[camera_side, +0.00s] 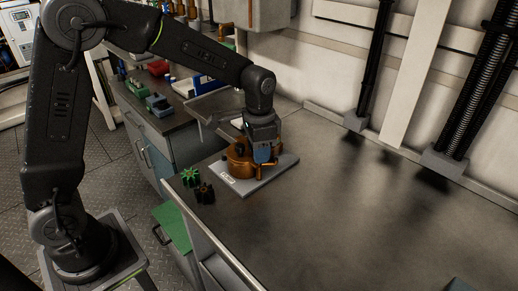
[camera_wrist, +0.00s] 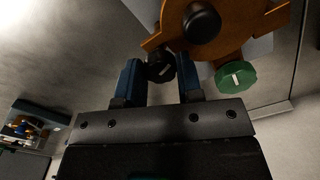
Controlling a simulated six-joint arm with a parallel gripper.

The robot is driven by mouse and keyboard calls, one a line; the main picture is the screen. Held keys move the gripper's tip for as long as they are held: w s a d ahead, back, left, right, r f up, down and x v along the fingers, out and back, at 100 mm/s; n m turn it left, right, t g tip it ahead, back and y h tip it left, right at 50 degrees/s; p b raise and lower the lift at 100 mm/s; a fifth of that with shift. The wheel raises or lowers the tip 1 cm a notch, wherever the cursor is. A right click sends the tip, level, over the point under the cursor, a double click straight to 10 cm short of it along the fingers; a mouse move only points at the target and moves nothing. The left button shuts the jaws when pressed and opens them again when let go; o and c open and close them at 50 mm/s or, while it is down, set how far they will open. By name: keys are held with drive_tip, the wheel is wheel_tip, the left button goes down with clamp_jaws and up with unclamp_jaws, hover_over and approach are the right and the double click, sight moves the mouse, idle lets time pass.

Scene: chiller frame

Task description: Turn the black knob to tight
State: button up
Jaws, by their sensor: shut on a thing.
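The black knob (camera_wrist: 158,72) sits on the orange chiller fixture (camera_wrist: 229,25) in the wrist view, with a short slanted pale mark on its face. My gripper (camera_wrist: 158,66) has its two blue fingers on either side of the knob and is shut on it. In the side view my gripper (camera_side: 263,152) points down at the orange fixture (camera_side: 238,160), which stands on a grey plate (camera_side: 280,170). The black knob is hidden there by the gripper. A green knob (camera_wrist: 236,76) with a pale mark is to the right of the fingers in the wrist view.
A green star-shaped part (camera_side: 190,176) and a dark one (camera_side: 205,193) lie on the bench (camera_side: 340,215) near its front edge. The bench to the right is mostly clear. Vertical posts (camera_side: 370,70) stand along the wall. A tray (camera_side: 215,103) is behind the fixture.

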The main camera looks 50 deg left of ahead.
drive_tip(key=m, duration=0.4)
drive_tip(key=shift+m, duration=2.9)
drive_tip(key=o, duration=0.6)
drive_tip(key=shift+o, duration=0.2)
drive_tip(key=shift+r, duration=0.15)
wheel_tip(320, 180, up, 14)
drive_tip(key=shift+f, duration=0.2)
drive_tip(key=shift+s, duration=0.1)
